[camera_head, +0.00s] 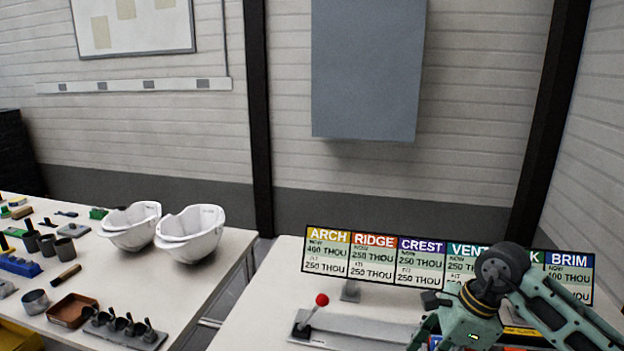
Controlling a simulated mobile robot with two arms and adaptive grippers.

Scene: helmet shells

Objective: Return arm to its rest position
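My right arm (553,307) comes in from the lower right, green with dark joints. It bends at a dark joint (502,268) in front of the label board and runs down toward the lower left. Its end is cut off by the bottom edge, and I cannot make out whether the gripper there is open or shut. My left arm and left gripper are not in view. The label board (372,262) reads ARCH, RIDGE, CREST, VENT and BRIM; the arm covers part of its right side.
A lever with a red knob (321,300) rises from a grey base (365,331) on the right table (262,300). On the left table (215,277) stand two white helmet shells (131,228) (190,236), cups, a brown tray (73,311) and small tools. A gap separates the tables.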

